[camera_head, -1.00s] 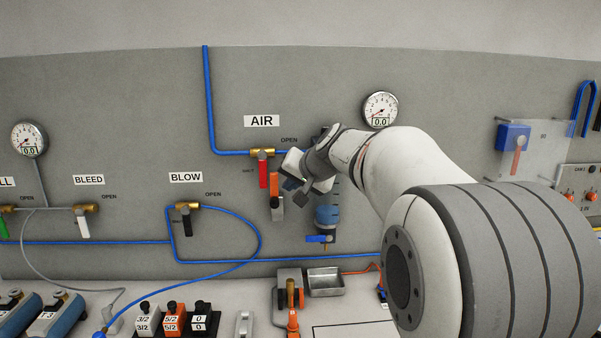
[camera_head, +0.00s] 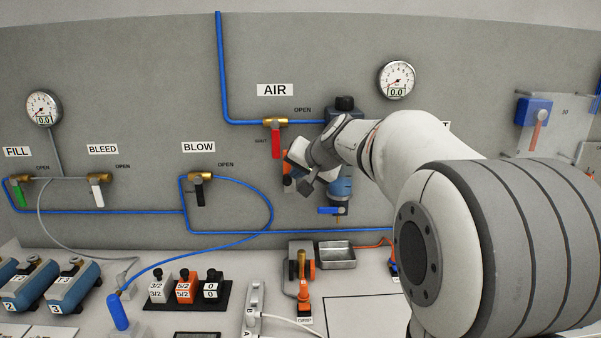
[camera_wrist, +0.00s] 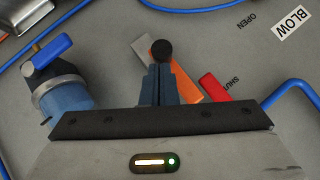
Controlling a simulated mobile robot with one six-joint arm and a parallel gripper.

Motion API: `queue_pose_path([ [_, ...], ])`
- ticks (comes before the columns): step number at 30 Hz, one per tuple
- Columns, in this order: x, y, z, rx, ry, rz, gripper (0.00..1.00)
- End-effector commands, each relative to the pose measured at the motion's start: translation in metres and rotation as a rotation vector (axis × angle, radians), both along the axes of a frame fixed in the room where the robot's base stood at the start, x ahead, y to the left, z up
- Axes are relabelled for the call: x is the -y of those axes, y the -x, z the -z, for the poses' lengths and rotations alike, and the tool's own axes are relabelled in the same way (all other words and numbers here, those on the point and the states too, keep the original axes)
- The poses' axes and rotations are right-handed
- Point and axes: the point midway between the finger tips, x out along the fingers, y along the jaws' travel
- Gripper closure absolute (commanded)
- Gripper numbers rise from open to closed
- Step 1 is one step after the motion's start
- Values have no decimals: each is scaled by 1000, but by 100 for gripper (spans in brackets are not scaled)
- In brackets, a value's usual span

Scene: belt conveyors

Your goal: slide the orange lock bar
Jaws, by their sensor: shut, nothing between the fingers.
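The orange lock bar (camera_wrist: 184,82) shows in the wrist view as a slanted orange strip beside a pale metal plate (camera_wrist: 140,52). A round black knob (camera_wrist: 162,50) stands at the bar's upper end. My gripper (camera_wrist: 159,70) is shut, with its dark fingertips at the knob's lower edge; I cannot tell whether they touch it. The fingers cover part of the bar. In the head view my gripper (camera_head: 303,187) is in front of the bar, and only a bit of orange shows. The red AIR valve handle (camera_head: 276,145) hangs just above; it also shows in the wrist view (camera_wrist: 213,87).
A blue-bodied unit (camera_head: 340,187) with a blue lever (camera_head: 329,211) is close to the right of my gripper. Blue air lines run along the wall.

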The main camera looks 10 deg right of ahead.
Motion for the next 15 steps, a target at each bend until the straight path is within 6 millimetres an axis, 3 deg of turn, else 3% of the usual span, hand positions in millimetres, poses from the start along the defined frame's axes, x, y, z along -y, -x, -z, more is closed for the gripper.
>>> queue_pose_path([
  [1, 0, 0, 17, -2, 0, -1, 100],
  [6, -1, 0, 39, -1, -1, -2, 100],
  [15, -1, 0, 46, -4, -1, -3, 100],
])
